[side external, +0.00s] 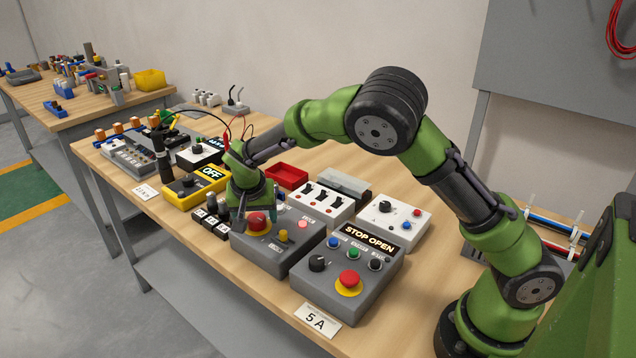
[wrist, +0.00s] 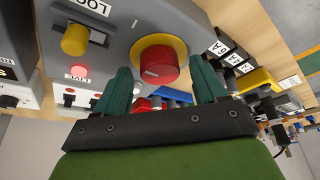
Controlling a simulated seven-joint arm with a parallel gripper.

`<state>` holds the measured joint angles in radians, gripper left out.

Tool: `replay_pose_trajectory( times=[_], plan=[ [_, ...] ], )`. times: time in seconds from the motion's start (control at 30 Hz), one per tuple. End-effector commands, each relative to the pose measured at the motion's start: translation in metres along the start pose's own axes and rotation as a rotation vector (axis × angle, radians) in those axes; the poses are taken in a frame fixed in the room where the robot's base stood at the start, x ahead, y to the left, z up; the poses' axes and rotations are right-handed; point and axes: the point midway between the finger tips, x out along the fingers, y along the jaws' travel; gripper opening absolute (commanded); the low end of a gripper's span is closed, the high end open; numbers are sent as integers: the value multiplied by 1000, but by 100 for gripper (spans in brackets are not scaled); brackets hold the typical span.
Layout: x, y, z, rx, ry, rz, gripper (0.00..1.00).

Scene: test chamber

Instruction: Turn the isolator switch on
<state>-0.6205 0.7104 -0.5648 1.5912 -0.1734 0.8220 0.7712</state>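A grey box (side external: 282,258) carries a red round knob (side external: 258,219) on a yellow ring, which looks like the isolator switch. In the wrist view the red knob (wrist: 158,64) shows a short white mark on its face. A yellow knob (wrist: 75,40) stands by a label reading "LO…", partly cut off. A lit red lamp (wrist: 79,71) is labelled "LIVE". My gripper (side external: 256,210) is over the red knob. In the wrist view my gripper (wrist: 160,65) is open, its fingers either side of the knob. I cannot tell whether they touch it.
A grey "STOP OPEN" box (side external: 335,290) with a red button is close in front. A yellow box (side external: 180,200) showing "OFF" and small black switch blocks (side external: 208,222) are to the left. White panels (side external: 318,208) and a red tray (side external: 286,177) lie behind.

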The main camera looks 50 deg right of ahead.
Motion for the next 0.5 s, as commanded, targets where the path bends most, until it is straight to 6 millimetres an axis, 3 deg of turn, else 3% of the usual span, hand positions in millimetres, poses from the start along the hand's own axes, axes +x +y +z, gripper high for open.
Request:
replay_pose_trajectory(
  times=[0.27,0.5],
  plan=[
    [-7,-1,0,-2,2,-2,71],
    [-52,-2,0,-2,2,-7,71]
  ],
)
